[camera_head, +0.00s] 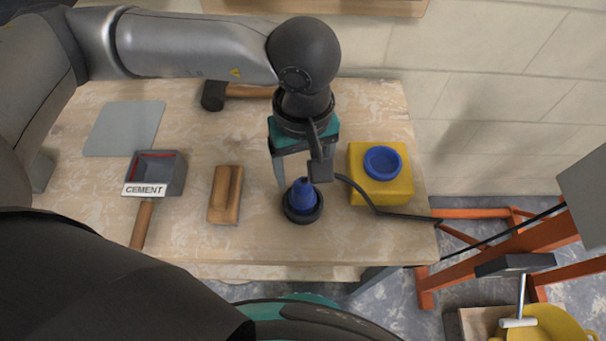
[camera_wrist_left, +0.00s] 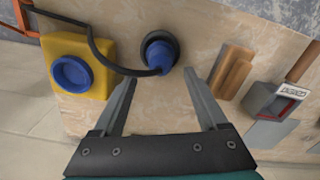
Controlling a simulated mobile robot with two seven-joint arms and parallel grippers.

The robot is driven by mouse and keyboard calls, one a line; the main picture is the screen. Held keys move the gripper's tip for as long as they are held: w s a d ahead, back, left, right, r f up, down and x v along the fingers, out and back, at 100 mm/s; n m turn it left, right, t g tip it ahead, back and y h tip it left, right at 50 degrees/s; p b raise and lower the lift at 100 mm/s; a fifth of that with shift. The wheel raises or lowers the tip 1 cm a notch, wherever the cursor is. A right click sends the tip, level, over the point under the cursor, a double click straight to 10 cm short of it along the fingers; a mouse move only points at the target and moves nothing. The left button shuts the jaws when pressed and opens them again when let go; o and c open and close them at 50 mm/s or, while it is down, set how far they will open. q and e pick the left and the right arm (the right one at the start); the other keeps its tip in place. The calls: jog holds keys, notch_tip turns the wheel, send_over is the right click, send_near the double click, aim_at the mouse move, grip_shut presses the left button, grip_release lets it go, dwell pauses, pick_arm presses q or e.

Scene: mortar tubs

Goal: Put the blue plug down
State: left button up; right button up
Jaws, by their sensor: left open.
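The blue plug (camera_head: 302,192) stands in a round black holder (camera_head: 303,216) on the wooden table. In the left wrist view the plug (camera_wrist_left: 163,53) rises from the black holder (camera_wrist_left: 147,41), with a black cable (camera_wrist_left: 103,57) running from its end. My left gripper (camera_head: 300,181) is open above the plug. Its fingers (camera_wrist_left: 160,77) are spread to either side of the plug's end, with gaps visible in the wrist view. I cannot tell whether the plug is fully seated. My right gripper is not in view.
A yellow box (camera_head: 362,190) with a round blue socket (camera_head: 383,162) stands right of the holder. A wooden float (camera_head: 225,195), a CEMENT scoop (camera_head: 172,172), a grey plate (camera_head: 125,128) and a hammer (camera_head: 213,95) lie left. The cable trails past the box over the right edge.

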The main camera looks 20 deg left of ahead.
pick_arm(q)
notch_tip(320, 180, up, 8)
jog(key=shift+f+p, duration=0.15)
jog(key=shift+p, duration=0.15)
dwell(0.4)
